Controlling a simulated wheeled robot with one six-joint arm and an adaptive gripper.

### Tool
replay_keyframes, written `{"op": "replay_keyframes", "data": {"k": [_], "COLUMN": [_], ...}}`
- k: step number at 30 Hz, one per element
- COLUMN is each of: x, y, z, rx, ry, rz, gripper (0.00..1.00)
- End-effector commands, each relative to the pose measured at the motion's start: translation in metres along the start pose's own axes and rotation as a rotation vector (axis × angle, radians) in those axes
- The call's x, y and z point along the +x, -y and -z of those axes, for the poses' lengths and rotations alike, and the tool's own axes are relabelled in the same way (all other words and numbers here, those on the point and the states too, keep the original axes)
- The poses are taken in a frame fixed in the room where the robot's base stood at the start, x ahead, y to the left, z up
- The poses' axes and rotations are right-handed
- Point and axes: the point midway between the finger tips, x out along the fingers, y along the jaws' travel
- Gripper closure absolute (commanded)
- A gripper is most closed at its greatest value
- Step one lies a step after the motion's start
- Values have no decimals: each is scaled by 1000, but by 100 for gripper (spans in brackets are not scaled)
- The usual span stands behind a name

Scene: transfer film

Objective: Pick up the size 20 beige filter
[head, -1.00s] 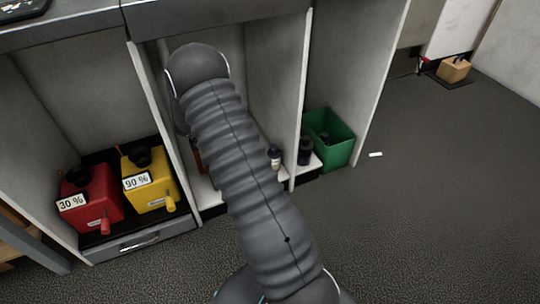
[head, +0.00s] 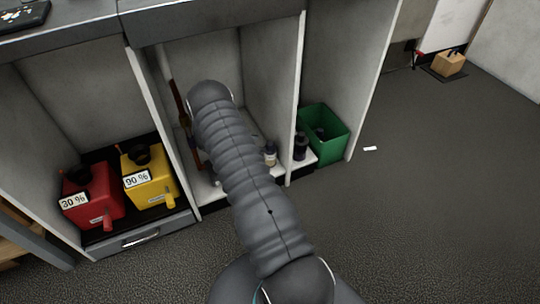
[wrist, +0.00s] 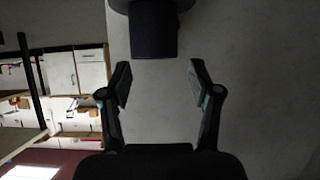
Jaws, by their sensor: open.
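My gripper (wrist: 159,78) is open and empty in the wrist view, its two fingers spread apart against a pale surface. A dark, blocky cylinder-like thing (wrist: 153,30) hangs into the top of that view, ahead of and between the fingertips and not touching them. I cannot tell what it is. In the head view my arm hides the gripper inside the middle compartment. A small bottle-like item (head: 270,156) with a dark top and beige lower part stands on the compartment's white floor, right of my arm. No size 20 marking is readable, so I cannot identify the filter.
A red 30 % canister (head: 91,197) and a yellow 90 % canister (head: 150,182) stand in the left compartment. A dark bottle (head: 300,148) and a green bin (head: 338,137) are at right. Upright dividers bound the middle compartment. Floor at right is mostly clear.

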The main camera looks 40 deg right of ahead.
Motion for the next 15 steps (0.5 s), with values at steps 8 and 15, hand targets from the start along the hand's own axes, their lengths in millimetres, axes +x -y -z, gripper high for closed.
{"op": "replay_keyframes", "data": {"k": [8,15], "x": [18,43], "y": [0,-3], "z": [1,5], "rx": [0,-1], "ry": [0,0], "rz": [1,-2], "gripper": [37,37]}}
